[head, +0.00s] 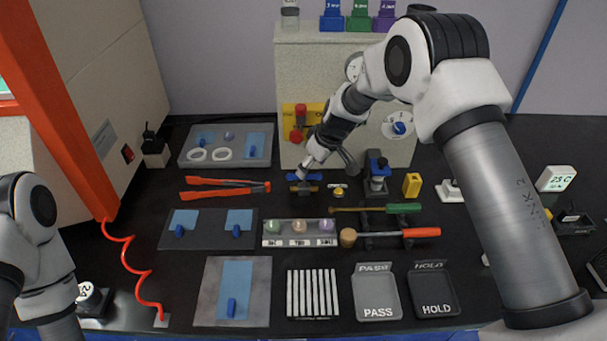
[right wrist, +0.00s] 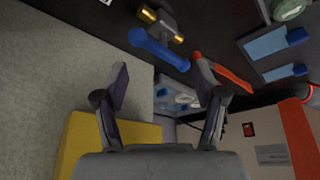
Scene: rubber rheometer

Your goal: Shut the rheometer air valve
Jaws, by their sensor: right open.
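The air valve has a small brass body (right wrist: 162,22) and a blue lever (right wrist: 159,49). In the right wrist view the lever lies roughly in line with the brass ends. In the head view the blue lever (head: 312,177) shows on the black bench in front of the machine cabinet, partly hidden by my right gripper (head: 303,170). My right gripper is open and empty. In the right wrist view its fingertips (right wrist: 161,72) are spread, with the lever beyond them and apart from them. My left gripper is out of view; only part of my left arm shows.
The cabinet (head: 345,80) with a yellow panel (head: 293,117) stands behind the valve. Red-handled tongs (head: 225,188) lie left of it. A yellow knob (head: 338,191) and a blue-topped black stand (head: 376,175) are close on its right. Trays and the sample rack (head: 299,240) lie in front.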

